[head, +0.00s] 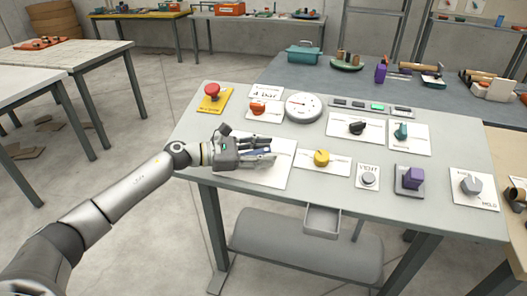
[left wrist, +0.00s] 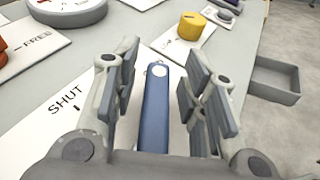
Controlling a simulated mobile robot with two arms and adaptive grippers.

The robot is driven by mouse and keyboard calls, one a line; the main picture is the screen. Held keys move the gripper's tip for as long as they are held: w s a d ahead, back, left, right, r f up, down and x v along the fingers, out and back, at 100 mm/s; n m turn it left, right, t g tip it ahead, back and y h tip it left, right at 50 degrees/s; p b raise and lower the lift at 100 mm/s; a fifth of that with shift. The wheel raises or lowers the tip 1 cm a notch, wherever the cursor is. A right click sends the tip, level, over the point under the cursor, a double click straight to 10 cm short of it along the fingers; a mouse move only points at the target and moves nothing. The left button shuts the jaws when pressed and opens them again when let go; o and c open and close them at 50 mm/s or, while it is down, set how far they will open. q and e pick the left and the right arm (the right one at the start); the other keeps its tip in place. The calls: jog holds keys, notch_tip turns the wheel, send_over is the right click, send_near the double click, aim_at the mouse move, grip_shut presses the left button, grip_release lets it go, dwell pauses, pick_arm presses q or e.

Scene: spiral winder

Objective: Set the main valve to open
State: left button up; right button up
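The main valve appears to be the blue lever (left wrist: 156,105) on a white plate (head: 282,176), with the word SHUT printed to the left of the lever in the left wrist view. My left gripper (head: 268,158) is over the plate and hides most of the lever in the head view. Its fingers (left wrist: 163,95) are spread, one on each side of the lever, with gaps between. The lever's near end is hidden behind the gripper. My right gripper is not in view.
On the same grey panel are a red emergency button (head: 212,91), an orange knob (head: 258,108), a round gauge (head: 304,107), a yellow knob (head: 321,158), a black knob (head: 357,128) and a purple switch (head: 412,178). A small grey tray (head: 322,220) juts from the front edge.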

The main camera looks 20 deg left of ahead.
pick_arm(q)
jog(key=shift+a, duration=0.1)
jog(key=shift+s+a, duration=0.15)
jog(key=shift+a, duration=0.05)
jog(key=v, duration=1.1)
jog(key=shift+s+a, duration=0.1)
jog(key=shift+s, duration=0.05)
